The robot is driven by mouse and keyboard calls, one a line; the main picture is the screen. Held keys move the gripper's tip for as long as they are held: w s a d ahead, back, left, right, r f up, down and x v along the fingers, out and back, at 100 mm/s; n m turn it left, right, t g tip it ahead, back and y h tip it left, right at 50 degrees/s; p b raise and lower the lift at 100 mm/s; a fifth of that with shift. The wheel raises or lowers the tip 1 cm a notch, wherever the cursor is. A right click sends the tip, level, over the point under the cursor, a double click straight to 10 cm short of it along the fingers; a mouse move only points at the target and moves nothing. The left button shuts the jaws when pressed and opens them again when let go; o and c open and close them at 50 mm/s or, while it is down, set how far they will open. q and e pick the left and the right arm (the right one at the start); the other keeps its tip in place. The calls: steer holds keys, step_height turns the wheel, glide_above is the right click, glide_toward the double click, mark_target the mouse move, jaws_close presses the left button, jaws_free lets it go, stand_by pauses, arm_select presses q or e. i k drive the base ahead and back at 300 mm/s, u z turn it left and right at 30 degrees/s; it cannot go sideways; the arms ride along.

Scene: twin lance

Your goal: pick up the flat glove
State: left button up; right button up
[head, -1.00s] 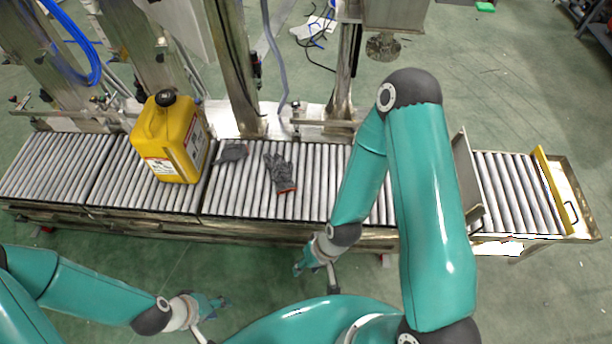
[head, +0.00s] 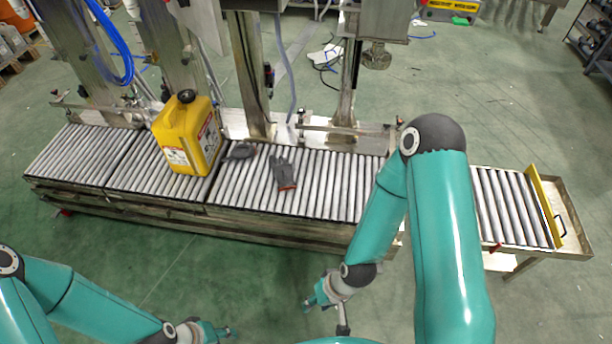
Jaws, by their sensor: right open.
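A flat grey glove (head: 282,172) with a red-orange cuff lies spread on the roller conveyor, fingers toward the back. A second, darker, bunched glove (head: 241,151) lies to its left, beside the yellow jerrycan. My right gripper (head: 316,297) is open and empty, hanging in front of the conveyor's near edge, below and right of the flat glove in the picture. My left gripper (head: 218,331) is at the bottom of the view, well away from the gloves; its finger opening is not clear.
The yellow jerrycan (head: 188,136) stands upright on the conveyor (head: 330,185). Metal posts (head: 247,75) and a blue hose rise behind it. A yellow end stop (head: 545,205) is at the right end. My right arm covers part of the conveyor. Green floor in front is clear.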

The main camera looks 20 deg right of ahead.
mark_target(283, 172)
steer(key=u, duration=0.15)
steer(key=i, duration=0.9)
steer(key=z, duration=0.2)
steer(key=k, duration=0.9)
steer(key=u, duration=0.2)
steer(key=i, duration=1.4)
steer(key=z, duration=0.05)
